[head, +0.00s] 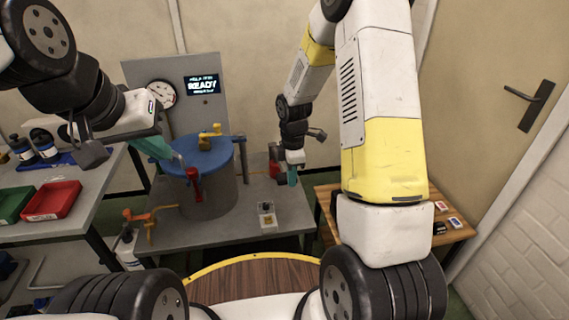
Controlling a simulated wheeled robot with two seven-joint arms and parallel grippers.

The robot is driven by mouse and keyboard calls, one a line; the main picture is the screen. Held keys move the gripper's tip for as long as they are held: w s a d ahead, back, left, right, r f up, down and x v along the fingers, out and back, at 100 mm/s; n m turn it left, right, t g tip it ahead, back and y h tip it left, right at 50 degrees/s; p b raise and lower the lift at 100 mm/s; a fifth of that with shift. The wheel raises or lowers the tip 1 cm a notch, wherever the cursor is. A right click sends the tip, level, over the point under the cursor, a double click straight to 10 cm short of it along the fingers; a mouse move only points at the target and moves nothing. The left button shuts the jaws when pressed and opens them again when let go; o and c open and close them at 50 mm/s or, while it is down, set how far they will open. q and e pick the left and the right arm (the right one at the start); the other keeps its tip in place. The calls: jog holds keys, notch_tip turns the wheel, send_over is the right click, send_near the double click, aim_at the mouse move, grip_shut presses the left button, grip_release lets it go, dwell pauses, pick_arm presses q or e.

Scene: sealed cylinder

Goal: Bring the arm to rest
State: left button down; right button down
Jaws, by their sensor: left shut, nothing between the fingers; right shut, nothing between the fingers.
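My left gripper (178,158) reaches in from the left, its teal fingers shut and empty. Its tips are in front of the left part of the grey cylinder (210,197) with the blue lid (205,157); I cannot tell whether they touch it. My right gripper (292,178) hangs down right of the cylinder, its small teal fingers shut and empty above the grey table. A yellow valve (210,136) sits on the lid, and a red handle (194,184) shows on the cylinder's front.
Behind the cylinder stands a panel with a round gauge (162,94) and a screen (201,84) reading "READY". A small box (267,215) sits on the grey table (240,225). Red (52,201) and green (15,204) trays lie on the left bench. A wooden table (445,240) stands at right.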

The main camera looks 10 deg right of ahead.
jog(key=shift+r, duration=0.1)
jog(key=s+d+r+m+t, duration=0.1)
jog(key=s+r+m, duration=0.25)
jog(key=r, duration=0.55)
jog(key=s+r+m+t, duration=0.2)
jog(key=s+r+m, duration=0.15)
jog(key=r, duration=0.55)
jog(key=s+r+m+t+y, duration=0.1)
jog(key=s+r+m, duration=0.4)
jog(key=s, duration=0.2)
jog(key=s+r+m+t+y, duration=0.1)
jog(key=s+r+m+t, duration=0.1)
jog(key=s+r+m, duration=0.3)
jog(key=s, duration=0.2)
jog(key=shift+s+r+m, duration=0.25)
jog(key=shift+s+m, duration=0.05)
jog(key=shift+m, duration=0.1)
